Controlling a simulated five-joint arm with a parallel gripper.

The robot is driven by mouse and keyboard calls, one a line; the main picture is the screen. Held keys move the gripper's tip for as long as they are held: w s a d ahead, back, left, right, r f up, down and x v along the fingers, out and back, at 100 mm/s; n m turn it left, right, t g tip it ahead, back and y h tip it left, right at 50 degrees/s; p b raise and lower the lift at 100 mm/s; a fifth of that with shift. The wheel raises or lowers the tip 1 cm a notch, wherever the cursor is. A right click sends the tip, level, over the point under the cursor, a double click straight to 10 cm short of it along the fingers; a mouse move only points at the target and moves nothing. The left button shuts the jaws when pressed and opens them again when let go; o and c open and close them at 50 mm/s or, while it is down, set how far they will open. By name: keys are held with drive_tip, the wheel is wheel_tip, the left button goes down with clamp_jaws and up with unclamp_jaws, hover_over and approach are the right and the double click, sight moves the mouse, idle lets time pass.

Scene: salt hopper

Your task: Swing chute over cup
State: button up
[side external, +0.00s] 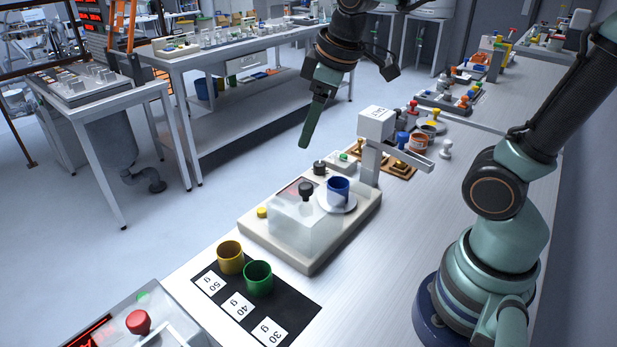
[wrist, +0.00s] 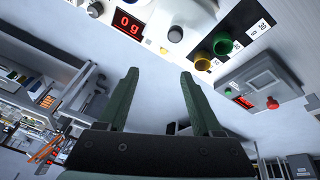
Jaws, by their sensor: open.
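In the side view a white hopper box (side external: 376,124) marked SALT stands on a post at the back of a beige scale unit. Its grey chute (side external: 407,158) points right, away from the blue cup (side external: 338,190). The cup stands upright on the round white pan (side external: 352,204), left of the post. My gripper (side external: 306,143) hangs in the air left of the hopper, apart from everything, with its fingers pointing down. In the wrist view its two green fingers (wrist: 158,78) are spread with nothing between them. The hopper, chute and blue cup do not show there.
A clear cover (side external: 295,228) with a black knob sits in front of the pan. A yellow cup (side external: 230,257) and a green cup (side external: 258,277) stand on a black mat with gram labels. The scale display (wrist: 129,24) reads 0g. Wooden trays (side external: 395,167) with weights lie behind the hopper.

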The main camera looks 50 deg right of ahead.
drive_tip(key=w+a+f+n+g, duration=0.2)
drive_tip(key=w+f+n, duration=0.3)
drive_tip(key=w+n, duration=0.5)
drive_tip(key=shift+a+f+g, duration=0.25)
drive_tip(key=shift+f+g, duration=0.05)
drive_tip(key=shift+g, duration=0.2)
drive_tip(key=shift+w, duration=0.1)
wheel_tip(320, 180, up, 9)
drive_tip(key=m+g, duration=0.1)
drive_tip(key=m, duration=1.7)
hover_over(404, 133)
drive_tip(key=f, duration=1.1)
drive_tip(key=shift+a+f, duration=0.2)
drive_tip(key=shift+f, duration=0.2)
clamp_jaws()
